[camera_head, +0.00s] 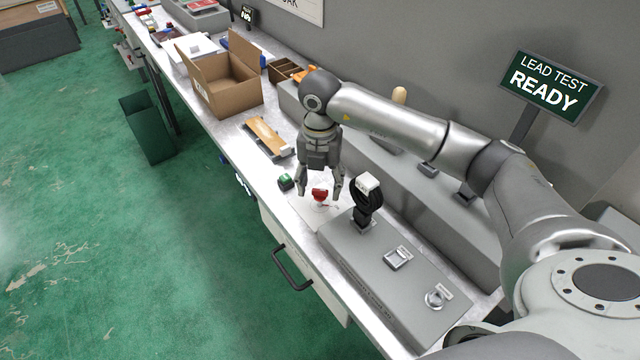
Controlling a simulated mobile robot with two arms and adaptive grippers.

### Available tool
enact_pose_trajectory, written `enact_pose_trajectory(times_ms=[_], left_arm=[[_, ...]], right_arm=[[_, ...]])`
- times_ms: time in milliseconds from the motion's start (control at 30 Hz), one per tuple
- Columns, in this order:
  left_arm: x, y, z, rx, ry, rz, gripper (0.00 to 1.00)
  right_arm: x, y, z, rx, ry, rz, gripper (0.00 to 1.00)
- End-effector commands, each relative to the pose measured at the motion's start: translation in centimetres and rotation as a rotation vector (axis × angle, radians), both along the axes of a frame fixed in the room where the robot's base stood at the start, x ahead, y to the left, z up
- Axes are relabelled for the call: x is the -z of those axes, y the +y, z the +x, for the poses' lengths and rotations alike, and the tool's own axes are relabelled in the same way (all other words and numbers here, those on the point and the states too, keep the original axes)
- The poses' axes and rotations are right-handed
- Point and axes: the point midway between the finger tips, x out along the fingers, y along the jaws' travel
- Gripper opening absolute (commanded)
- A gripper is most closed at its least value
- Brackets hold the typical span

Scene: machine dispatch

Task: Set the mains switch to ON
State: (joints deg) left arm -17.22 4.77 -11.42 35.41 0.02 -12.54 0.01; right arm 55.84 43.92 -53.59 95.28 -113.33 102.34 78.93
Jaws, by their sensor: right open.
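My right gripper (319,190) points down over the workbench with its fingers apart, one on each side of a small red part (320,195). The red part looks like a switch knob on a pale plate (303,207); I cannot tell for sure that it is the mains switch, or read its setting. I cannot tell whether the fingers touch it. My left gripper is not in view.
A cardboard box (237,97) and an orange-brown piece (266,135) lie farther left.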

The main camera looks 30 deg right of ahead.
Motion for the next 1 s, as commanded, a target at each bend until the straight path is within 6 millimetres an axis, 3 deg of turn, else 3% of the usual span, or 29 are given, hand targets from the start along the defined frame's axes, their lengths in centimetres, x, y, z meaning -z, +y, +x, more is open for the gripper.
enact_pose_trajectory(times_ms=[300,500,700,1000], left_arm=[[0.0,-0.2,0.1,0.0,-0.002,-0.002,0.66],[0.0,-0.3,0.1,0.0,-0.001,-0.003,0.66],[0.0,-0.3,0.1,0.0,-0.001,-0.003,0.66],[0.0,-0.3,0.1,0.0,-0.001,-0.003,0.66]], right_arm=[[-6.7,0.0,0.1,-0.001,-0.006,0.001,0.55],[-9.9,0.0,0.1,0.001,-0.004,0.001,0.55],[-11.1,-0.1,0.0,0.001,-0.001,0.0,0.55],[-11.1,-0.1,0.0,0.001,-0.001,0.0,0.55]])
